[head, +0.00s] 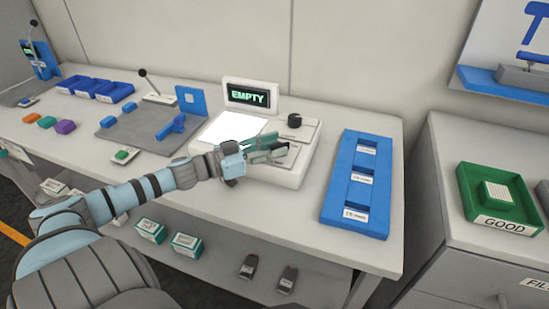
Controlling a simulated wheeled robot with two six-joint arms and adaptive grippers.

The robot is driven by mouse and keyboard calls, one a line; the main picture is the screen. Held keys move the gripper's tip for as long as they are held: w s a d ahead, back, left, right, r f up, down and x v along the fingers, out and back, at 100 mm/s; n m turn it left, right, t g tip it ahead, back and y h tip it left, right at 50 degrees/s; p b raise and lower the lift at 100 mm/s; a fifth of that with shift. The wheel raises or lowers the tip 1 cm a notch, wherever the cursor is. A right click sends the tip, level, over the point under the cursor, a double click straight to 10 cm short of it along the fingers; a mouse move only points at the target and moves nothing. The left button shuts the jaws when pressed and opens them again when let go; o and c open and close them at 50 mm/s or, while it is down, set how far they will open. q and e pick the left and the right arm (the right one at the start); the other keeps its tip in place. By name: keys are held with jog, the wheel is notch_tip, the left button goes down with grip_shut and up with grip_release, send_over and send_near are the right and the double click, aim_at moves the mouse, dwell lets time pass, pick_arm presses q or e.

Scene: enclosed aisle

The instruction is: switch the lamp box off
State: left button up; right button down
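The lamp box (292,178) is a white unit on the bench with a bright white glowing panel (228,128). A black knob (294,120) stands at its back right. A display (249,96) behind the panel reads "EMPTY" in green letters. My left gripper (275,150) reaches in from the left over the front right of the lamp box, in front of the knob. Its fingers lie close together, and I cannot tell whether they are shut or touch the box. They hide part of the box's top; no switch shows clearly. My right gripper is not in view.
A blue tray (339,201) with labelled slots lies right of the lamp box. A grey fixture plate (122,130) with a blue clamp (172,127) lies to the left. A green "GOOD" tray (481,212) sits on the right cabinet. Boxes (186,243) stand on the lower shelf.

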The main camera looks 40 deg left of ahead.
pick_arm(q)
jog(key=shift+w+d, duration=0.1)
jog(key=shift+w, duration=0.3)
jog(key=shift+r, duration=0.1)
jog(key=shift+c, duration=0.4)
grip_shut()
